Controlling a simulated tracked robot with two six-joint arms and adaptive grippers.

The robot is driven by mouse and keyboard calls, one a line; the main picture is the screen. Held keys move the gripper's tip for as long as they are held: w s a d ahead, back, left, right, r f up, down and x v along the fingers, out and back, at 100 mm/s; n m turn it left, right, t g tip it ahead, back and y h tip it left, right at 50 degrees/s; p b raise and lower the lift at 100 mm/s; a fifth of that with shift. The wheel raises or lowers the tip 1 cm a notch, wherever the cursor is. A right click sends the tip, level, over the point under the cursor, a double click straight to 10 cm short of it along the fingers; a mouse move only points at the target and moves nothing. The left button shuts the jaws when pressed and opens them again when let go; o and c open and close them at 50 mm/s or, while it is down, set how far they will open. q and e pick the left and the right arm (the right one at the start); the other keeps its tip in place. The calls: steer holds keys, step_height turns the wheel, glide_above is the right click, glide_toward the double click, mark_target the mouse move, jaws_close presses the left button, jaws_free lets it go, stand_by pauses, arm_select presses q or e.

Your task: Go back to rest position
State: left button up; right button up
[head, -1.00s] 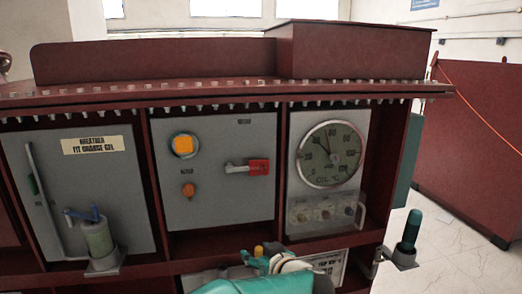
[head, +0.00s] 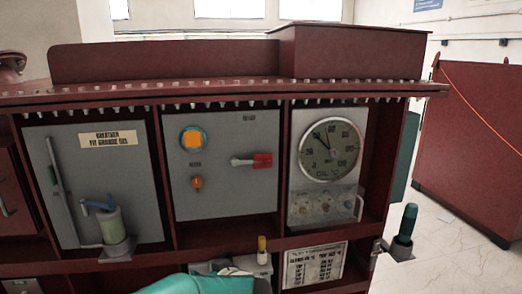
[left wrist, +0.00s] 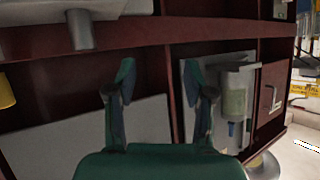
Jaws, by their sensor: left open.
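My left gripper (left wrist: 160,82) shows in the left wrist view with its two green fingers apart and nothing between them. Behind the fingers is a dark red frame with grey panels. In the head view my teal left arm (head: 205,284) comes in at the bottom edge, in front of the lower part of the cabinet. Its fingers cannot be made out clearly there. My right gripper is in neither view.
The dark red transformer cabinet (head: 200,95) fills the middle, with a round dial (head: 331,149), a red switch handle (head: 262,160) and a green-grey cylinder (head: 112,226). A teal upright cylinder (head: 405,228) sticks out at right. Clear floor (head: 450,245) lies at right.

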arm_select(q)
steer(key=s+a+f+m+g+h, duration=0.1)
steer(key=s+a+f+m, duration=0.25)
steer(key=a+f, duration=0.95)
steer(key=s+d+f+g+h, duration=0.15)
steer(key=s+f+h, duration=0.25)
steer(key=s+f, duration=0.55)
steer(key=s+d+f+g+h, duration=0.3)
steer(key=s+d, duration=0.3)
steer(key=s, duration=0.5)
steer(key=s+d+f+g+h, duration=0.3)
steer(key=s+d, duration=0.4)
steer(key=s, duration=0.3)
steer(key=shift+s+d+f+m+h, duration=0.25)
steer(key=shift+s+f+m+h, duration=0.15)
steer(key=shift+h, duration=0.2)
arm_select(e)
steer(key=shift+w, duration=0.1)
arm_select(q)
steer(key=shift+g, duration=0.25)
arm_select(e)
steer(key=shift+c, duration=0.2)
